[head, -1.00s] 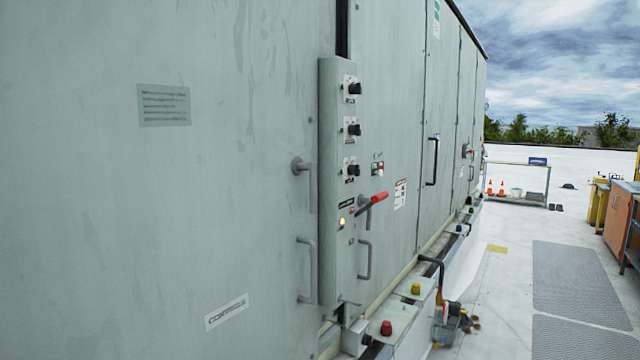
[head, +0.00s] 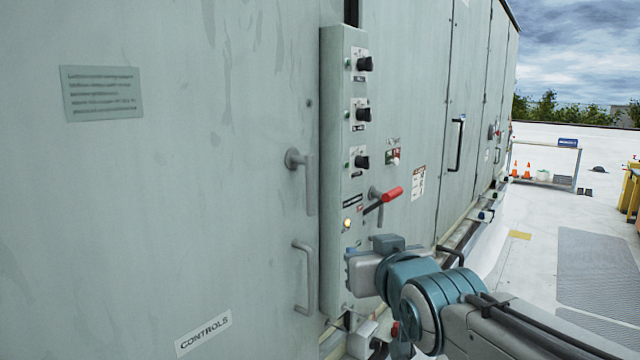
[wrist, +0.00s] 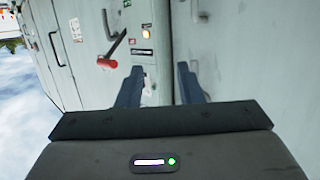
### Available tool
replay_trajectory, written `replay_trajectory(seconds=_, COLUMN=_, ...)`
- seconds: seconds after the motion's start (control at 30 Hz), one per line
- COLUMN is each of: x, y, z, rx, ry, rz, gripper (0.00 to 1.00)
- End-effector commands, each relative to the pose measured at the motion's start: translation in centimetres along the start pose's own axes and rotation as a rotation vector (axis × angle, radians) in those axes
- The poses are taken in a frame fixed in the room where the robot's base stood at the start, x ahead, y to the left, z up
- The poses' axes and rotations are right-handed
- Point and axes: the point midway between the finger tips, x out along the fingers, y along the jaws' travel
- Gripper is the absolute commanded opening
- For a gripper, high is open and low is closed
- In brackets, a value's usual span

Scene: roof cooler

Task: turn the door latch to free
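The door latch (head: 298,162) is a grey lever on a round boss, near the right edge of the large grey door. Its arm hangs straight down, just left of the control column. A fixed grey pull handle (head: 304,278) is below it on the same door. My gripper (wrist: 160,69) is open and empty in the wrist view, with its two dark fingers apart and facing the panels. In the head view my wrist is in front of the lower control column, right of and below the latch. My fingertips cannot be made out there. I cannot identify the latch in the wrist view.
The control column (head: 340,120) carries several black knobs, with a lit amber lamp (head: 347,223) below. A red-handled lever (head: 391,194) juts out to its right, also seen in the wrist view (wrist: 107,63). Open roof floor lies to the right.

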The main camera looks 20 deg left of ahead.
Motion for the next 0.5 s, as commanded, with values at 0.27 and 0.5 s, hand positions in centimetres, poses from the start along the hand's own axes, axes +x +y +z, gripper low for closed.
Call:
replay_trajectory(seconds=0.27, x=0.2, y=-4.8, z=-6.7, rx=-0.012, ry=0.22, rz=-0.106, gripper=0.33)
replay_trajectory(seconds=0.5, x=2.6, y=-5.0, z=-7.5, rx=-0.012, ry=0.222, rz=-0.106, gripper=0.33)
